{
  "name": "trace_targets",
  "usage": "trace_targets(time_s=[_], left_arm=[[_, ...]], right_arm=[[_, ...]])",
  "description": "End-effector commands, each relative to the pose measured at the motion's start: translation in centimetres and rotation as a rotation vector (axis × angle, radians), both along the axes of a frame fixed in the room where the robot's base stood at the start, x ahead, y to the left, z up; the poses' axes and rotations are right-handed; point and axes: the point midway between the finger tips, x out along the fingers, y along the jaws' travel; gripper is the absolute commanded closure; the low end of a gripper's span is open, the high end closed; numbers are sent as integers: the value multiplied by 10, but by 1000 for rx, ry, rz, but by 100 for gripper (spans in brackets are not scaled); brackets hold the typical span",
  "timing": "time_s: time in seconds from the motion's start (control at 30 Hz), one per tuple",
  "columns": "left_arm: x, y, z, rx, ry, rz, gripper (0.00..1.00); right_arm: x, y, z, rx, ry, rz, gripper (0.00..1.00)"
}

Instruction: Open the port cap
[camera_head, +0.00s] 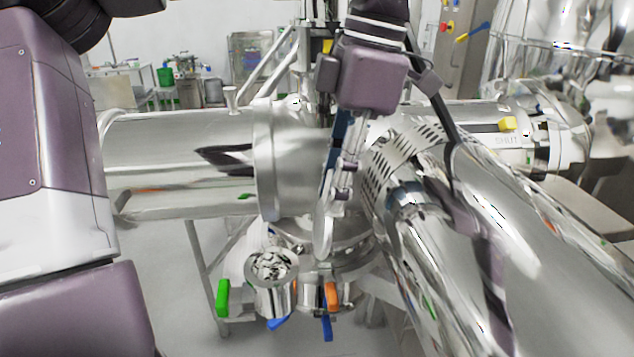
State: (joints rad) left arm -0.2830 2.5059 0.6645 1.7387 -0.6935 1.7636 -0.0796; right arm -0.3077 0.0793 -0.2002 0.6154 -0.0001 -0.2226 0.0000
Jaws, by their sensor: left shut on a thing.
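My left gripper (342,190) hangs down in the middle of the view and is shut at the port cap (322,232). The cap is a thin, shiny steel disc seen almost edge-on, standing upright just below the fingers. The exact contact is hard to make out against the shiny metal behind. A short steel port (272,268) with a round top shows below and to the left of the cap, apart from it. My right gripper is not in view.
A horizontal steel cylinder (180,145) with a wide flange is at left, and a large polished tube (540,240) crosses at right. Green (222,298) and orange (332,296) handles flank the port. A yellow tab (507,123) sits near "SHUT" lettering. Benches stand at the back left.

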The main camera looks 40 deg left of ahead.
Motion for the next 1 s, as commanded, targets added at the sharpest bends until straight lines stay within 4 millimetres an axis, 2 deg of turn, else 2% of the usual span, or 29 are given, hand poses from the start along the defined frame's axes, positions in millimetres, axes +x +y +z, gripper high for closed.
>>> trace_targets(time_s=[0.03,0.07,0.33,0.97,1.0], left_arm=[[0,-4,-10,10,44,-1,100],[2,-6,-11,19,54,-1,100],[11,-13,-14,76,119,0,100],[14,-15,-16,102,147,3,100],[14,-15,-16,102,147,3,76]], right_arm=[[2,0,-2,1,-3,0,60],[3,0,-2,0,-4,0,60],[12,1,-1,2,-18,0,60],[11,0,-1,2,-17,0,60],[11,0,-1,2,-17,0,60]])
